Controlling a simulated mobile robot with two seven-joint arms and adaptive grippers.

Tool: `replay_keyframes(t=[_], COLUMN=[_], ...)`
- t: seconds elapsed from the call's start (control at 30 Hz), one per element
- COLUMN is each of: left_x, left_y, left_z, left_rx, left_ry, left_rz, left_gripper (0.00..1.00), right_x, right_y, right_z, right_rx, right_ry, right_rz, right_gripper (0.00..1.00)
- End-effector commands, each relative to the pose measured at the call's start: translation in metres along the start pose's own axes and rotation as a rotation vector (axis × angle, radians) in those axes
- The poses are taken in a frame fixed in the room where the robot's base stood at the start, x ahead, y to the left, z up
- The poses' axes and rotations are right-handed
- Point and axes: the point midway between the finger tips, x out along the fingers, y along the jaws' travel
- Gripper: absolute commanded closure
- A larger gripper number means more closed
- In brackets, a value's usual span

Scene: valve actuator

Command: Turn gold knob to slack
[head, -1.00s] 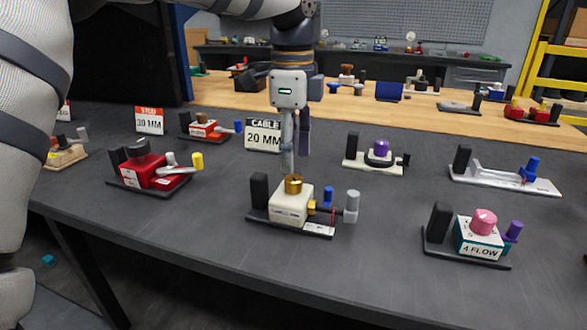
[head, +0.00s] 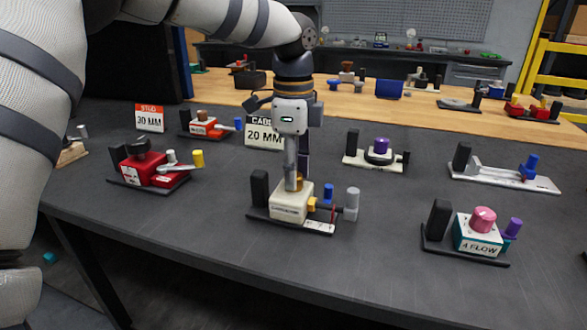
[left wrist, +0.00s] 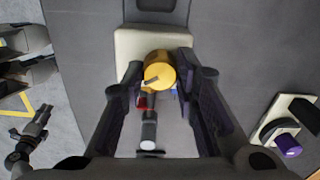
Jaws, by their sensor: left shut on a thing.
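The gold knob (head: 294,183) sits on top of a cream block (head: 291,207) on a dark base plate with a black post at its left. My left gripper (head: 296,178) comes down on the knob from above, and its fingers hide much of it in the head view. In the left wrist view the gold knob (left wrist: 159,72) lies between the two fingertips, and the gripper is shut on it. A dark pointer mark shows on the knob's top. The label on the block is too small to read.
A red valve unit (head: 152,168) stands to the left, a teal unit with a pink knob (head: 483,219) to the right, and a cream unit with a purple knob (head: 381,147) behind. Blue and grey posts stand close at the block's right. The front table edge is clear.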

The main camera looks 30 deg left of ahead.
Motion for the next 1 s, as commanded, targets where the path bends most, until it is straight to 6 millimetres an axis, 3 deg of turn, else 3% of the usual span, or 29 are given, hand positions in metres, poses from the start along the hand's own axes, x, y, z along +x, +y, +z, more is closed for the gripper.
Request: replay_keyframes(t=[0.37,1.0], left_x=[-0.0007,0.0002], left_y=[-0.0002,0.0000], left_z=[0.0000,0.0001], left_rx=[-0.195,-0.802], left_ry=[-0.002,-0.003], left_rz=[0.000,0.001], left_gripper=[1.00,1.00], right_x=[-0.0026,-0.0032], right_y=[-0.0001,-0.0001], right_z=[-0.0022,-0.0027], right_rx=[0.000,0.000], right_ry=[0.010,0.012], right_rz=[0.000,-0.001], right_gripper=[0.60,0.60])
